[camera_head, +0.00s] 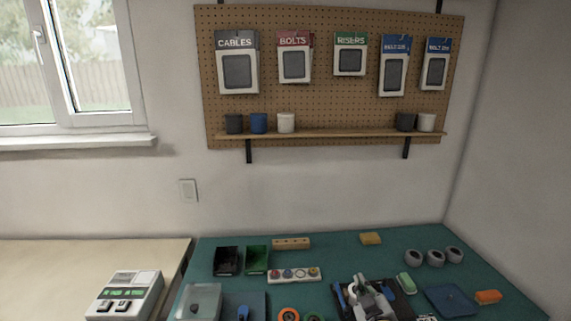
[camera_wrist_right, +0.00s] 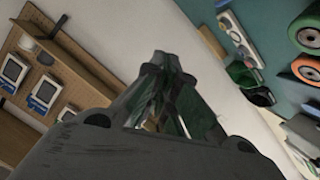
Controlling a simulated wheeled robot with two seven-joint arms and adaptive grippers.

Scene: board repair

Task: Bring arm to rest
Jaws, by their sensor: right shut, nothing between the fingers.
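My right gripper (camera_head: 363,281) is at the bottom of the head view, right of centre, in front of the green work mat (camera_head: 345,247). In the right wrist view my right gripper (camera_wrist_right: 160,62) has its fingertips together, with nothing held between them. The grey gripper partly covers a dark item with blue parts (camera_head: 340,296) behind it; its exact shape is hidden. My left gripper is not in view.
A green bin (camera_head: 257,259), a black bin (camera_head: 226,261) and a power strip (camera_head: 294,274) lie on the mat. Grey rolls (camera_head: 434,257) and an orange block (camera_head: 488,297) are at right. A pegboard (camera_head: 330,95) hangs on the wall above.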

